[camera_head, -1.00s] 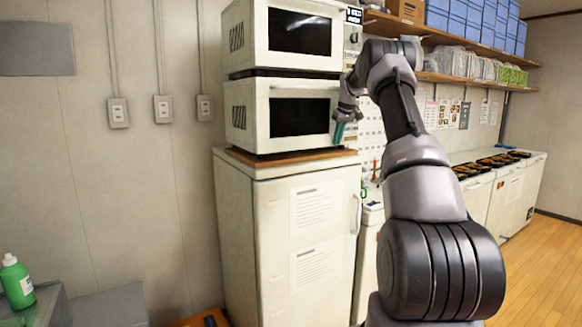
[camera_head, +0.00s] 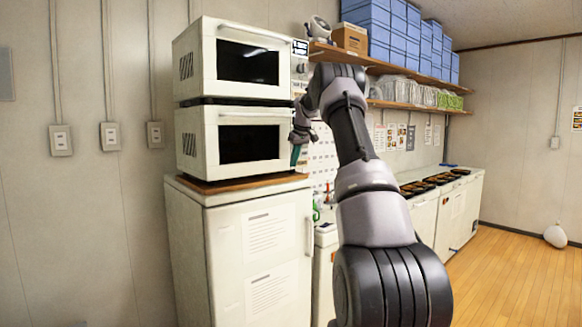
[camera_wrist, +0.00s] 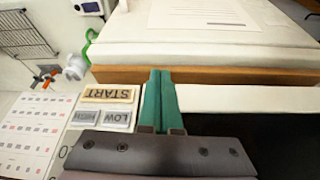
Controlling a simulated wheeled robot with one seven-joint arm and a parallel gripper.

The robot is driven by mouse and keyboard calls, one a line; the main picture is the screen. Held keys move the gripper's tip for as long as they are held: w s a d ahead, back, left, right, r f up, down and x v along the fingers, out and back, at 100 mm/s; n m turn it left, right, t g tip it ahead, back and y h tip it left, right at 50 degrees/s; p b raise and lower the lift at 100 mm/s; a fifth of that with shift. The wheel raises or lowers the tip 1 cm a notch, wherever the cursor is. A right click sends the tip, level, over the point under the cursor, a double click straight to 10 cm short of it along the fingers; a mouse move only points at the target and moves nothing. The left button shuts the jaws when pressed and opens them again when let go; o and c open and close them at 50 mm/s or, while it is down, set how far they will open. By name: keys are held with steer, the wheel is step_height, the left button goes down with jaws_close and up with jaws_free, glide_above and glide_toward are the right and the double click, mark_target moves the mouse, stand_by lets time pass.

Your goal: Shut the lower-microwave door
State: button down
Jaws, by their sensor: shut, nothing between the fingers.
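The lower microwave (camera_head: 192,143) is white with a dark door window and sits on a wooden board under a matching upper microwave (camera_head: 190,62). The lower door (camera_head: 250,113) looks flush with its body, but I cannot tell if it is fully shut. My gripper (camera_head: 295,155) is at the right side of the lower microwave's front, hiding part of its control panel. In the wrist view, the teal fingers (camera_wrist: 159,92) are together and empty, beside the START button (camera_wrist: 110,94) and the pale door edge (camera_wrist: 240,98). Contact with the door is unclear.
A white cabinet (camera_head: 190,240) carries the microwaves. Shelves with blue boxes (camera_head: 368,30) and clear containers are behind my arm. Low white units with dark trays (camera_head: 420,187) line the wall. The wooden floor (camera_head: 515,280) at right is open, with a white bag (camera_head: 555,237) by the wall.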

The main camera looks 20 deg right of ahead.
steer(key=v, duration=0.8)
steer(key=shift+s+d, duration=0.15)
steer(key=shift+d, duration=0.05)
steer(key=s+a+r+m, duration=0.1)
steer(key=s+a+r, duration=0.2)
steer(key=s+a, duration=0.35)
steer(key=s+a+r+m+t, duration=0.1)
steer(key=s+a+r, duration=0.2)
steer(key=s+a, duration=0.35)
steer(key=s+a+r+m, duration=0.1)
steer(key=s+a+r, duration=0.2)
steer(key=s+a, duration=0.35)
steer(key=s+a+f+m, duration=0.1)
steer(key=s+a+f, duration=0.1)
steer(key=s, duration=0.7)
steer(key=s+a+f+m+t+y, duration=0.1)
steer(key=s+f, duration=0.3)
steer(key=s, duration=0.4)
steer(key=s+a+f+m, duration=0.1)
steer(key=s+a+f, duration=0.2)
steer(key=s, duration=0.6)
steer(key=shift+s+f+t, duration=0.35)
steer(key=shift+f+t, duration=0.05)
steer(key=shift+f, duration=0.2)
